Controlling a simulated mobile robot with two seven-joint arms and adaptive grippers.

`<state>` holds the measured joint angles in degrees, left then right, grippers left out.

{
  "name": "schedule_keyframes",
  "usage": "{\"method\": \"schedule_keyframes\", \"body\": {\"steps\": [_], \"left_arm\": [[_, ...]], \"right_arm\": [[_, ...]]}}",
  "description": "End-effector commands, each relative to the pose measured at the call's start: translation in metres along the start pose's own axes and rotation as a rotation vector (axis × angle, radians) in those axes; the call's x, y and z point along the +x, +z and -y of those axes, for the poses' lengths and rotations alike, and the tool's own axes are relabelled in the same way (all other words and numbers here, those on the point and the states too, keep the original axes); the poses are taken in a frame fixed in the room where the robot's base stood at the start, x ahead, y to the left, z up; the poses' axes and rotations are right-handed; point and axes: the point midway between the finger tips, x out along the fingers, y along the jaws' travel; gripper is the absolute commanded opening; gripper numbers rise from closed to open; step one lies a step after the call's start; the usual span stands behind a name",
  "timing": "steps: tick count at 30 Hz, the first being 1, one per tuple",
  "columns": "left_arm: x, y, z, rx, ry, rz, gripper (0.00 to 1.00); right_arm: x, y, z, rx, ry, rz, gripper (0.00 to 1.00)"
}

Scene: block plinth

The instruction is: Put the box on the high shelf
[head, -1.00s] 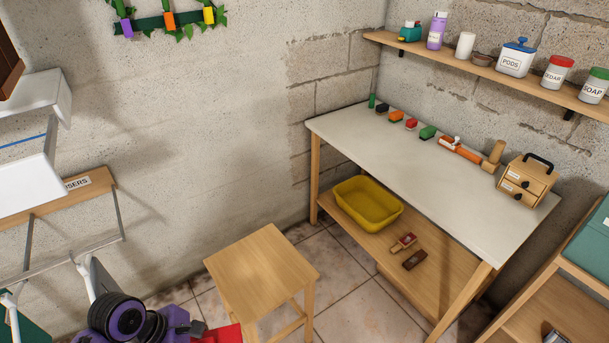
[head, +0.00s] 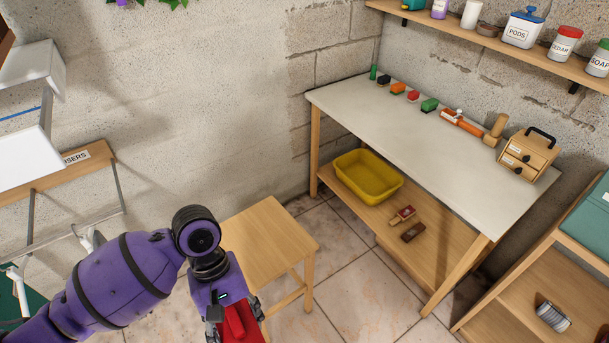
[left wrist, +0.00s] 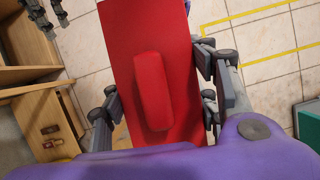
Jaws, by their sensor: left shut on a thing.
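The red box (head: 236,325) shows only in part at the bottom edge of the head view. In the left wrist view the box (left wrist: 182,65) is a long red block with a raised red bar along its top. My left gripper (head: 234,309) is shut on it, with fingers on both sides of the box in the left wrist view (left wrist: 157,104). A high wooden wall shelf (head: 425,25) runs along the upper right, above the white-topped table. Grey finger parts, likely of my right gripper (left wrist: 48,16), show at the left wrist view's top left; their opening is unclear.
The shelf bears several jars, including a PODS canister (head: 522,28). The white-topped table (head: 420,140) holds tools and a small drawer box (head: 527,155); a yellow tub (head: 368,172) sits below. A wooden stool (head: 265,235) stands close behind my left gripper. Tiled floor is open at bottom centre.

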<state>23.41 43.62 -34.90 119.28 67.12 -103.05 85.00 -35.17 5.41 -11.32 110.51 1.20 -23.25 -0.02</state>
Motion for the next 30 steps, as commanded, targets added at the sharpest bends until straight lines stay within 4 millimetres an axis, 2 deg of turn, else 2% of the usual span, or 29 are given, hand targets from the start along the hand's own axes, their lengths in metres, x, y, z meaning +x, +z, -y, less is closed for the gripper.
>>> {"method": "schedule_keyframes", "body": {"steps": [3, 5, 9, 15, 18, 23, 30], "left_arm": [[-0.034, -0.009, -0.003, 0.175, -0.075, -0.014, 0.12], [-0.052, -0.014, -0.003, 0.254, -0.108, -0.013, 0.12], [-0.102, -0.03, -0.004, 0.386, -0.163, -0.014, 0.12], [-0.168, -0.052, -0.015, 0.435, -0.18, -0.008, 0.12], [-0.192, -0.059, -0.022, 0.446, -0.183, -0.005, 0.12], [-0.211, -0.062, -0.03, 0.455, -0.187, -0.002, 0.12], [-0.213, -0.061, -0.031, 0.456, -0.188, -0.001, 0.12]], "right_arm": [[0.0, -0.002, 0.0, 0.0, 0.0, -0.003, 0.31], [0.0, -0.002, 0.0, 0.0, 0.0, -0.003, 0.31], [0.0, -0.002, 0.0, 0.0, 0.0, -0.003, 0.31], [0.0, -0.002, 0.0, 0.0, -0.001, -0.003, 0.31], [0.0, -0.001, 0.0, 0.0, -0.001, -0.002, 0.31], [0.0, 0.001, 0.001, 0.0, -0.001, 0.001, 0.31], [0.001, 0.002, 0.001, 0.0, -0.001, 0.003, 0.31]]}}
